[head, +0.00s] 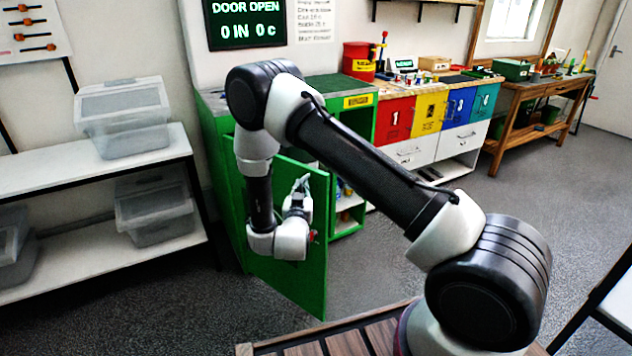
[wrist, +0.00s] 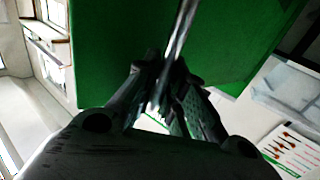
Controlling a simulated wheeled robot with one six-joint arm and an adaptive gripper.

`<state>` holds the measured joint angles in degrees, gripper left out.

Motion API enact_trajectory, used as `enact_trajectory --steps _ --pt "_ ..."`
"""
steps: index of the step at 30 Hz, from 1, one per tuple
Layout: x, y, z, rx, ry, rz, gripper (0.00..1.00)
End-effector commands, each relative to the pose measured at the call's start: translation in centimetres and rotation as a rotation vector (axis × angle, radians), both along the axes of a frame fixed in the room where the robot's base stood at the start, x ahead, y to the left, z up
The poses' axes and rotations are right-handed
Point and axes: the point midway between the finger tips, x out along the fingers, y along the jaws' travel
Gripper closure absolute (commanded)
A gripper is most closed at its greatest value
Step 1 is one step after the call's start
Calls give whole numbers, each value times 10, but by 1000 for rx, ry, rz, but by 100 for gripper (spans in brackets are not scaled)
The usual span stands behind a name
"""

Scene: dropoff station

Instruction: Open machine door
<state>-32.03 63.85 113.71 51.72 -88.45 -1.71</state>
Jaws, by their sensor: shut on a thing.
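The green machine door (head: 302,285) stands swung out from the green cabinet (head: 215,130). It fills much of the wrist view as a green panel (wrist: 120,35). My gripper (head: 300,188) is at the door's face in the head view. In the wrist view my gripper (wrist: 168,85) is shut on a thin metal bar, the door handle (wrist: 184,25). The handle cannot be made out in the head view. The dark screen (head: 245,22) above the cabinet reads "DOOR OPEN" and "0 IN 0 c".
Grey shelves (head: 90,165) with clear lidded bins (head: 125,120) stand on the left. Coloured drawers (head: 430,112) and a wooden workbench (head: 530,90) line the back right. A slatted wooden surface (head: 350,340) is at the bottom.

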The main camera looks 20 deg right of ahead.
Motion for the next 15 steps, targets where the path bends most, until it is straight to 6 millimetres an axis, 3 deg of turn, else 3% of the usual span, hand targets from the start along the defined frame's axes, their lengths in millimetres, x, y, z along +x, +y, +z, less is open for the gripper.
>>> enact_trajectory --steps 1,5,15 --pt "-7 20 1 1 -2 -37 100" --pt "-26 65 0 4 -3 -156 100" --pt "-53 169 0 -1 0 -156 100"
